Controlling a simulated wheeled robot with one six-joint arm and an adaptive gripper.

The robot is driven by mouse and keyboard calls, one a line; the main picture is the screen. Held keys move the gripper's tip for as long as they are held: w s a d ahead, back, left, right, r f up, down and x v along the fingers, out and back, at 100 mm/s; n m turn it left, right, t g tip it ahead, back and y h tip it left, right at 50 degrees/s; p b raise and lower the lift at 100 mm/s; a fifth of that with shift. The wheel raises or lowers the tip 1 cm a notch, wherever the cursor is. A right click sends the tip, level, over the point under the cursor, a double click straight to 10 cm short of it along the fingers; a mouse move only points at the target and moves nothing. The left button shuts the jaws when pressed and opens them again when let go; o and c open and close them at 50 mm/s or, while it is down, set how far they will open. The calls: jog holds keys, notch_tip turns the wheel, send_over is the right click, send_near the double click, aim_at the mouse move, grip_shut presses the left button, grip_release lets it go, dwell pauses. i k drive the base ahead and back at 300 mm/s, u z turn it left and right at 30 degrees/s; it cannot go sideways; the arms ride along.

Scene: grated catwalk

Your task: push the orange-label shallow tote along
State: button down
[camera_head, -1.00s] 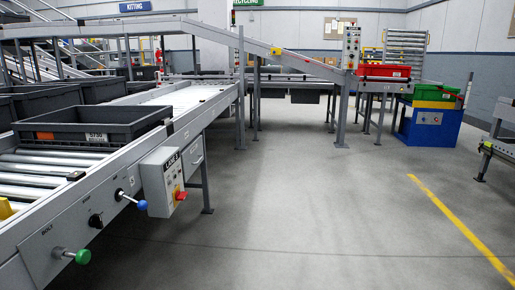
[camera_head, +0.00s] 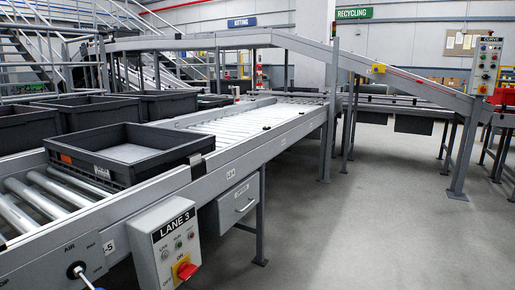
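A shallow dark grey tote (camera_head: 150,171) sits on the roller conveyor at the left. Its near side carries a small orange label (camera_head: 66,158) and a white label (camera_head: 102,172). The tote is open on top and looks empty, with a grey floor inside. It rests on the rollers close to the conveyor's near side rail. My gripper is not in view.
Bare rollers (camera_head: 50,190) lie in front of the tote. Deeper dark totes (camera_head: 168,105) stand behind it. A Lane 3 control box (camera_head: 168,245) with a red knob sticks out from the conveyor's side. Open floor (camera_head: 350,235) lies to the right.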

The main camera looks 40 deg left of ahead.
aim_at(128, 151)
jog(key=u, duration=0.3)
jog(key=i, duration=1.7)
jog(key=u, duration=1.6)
jog(key=i, duration=0.95)
jog(key=u, duration=1.2)
jog(key=i, duration=0.25)
jog(key=u, duration=0.2)
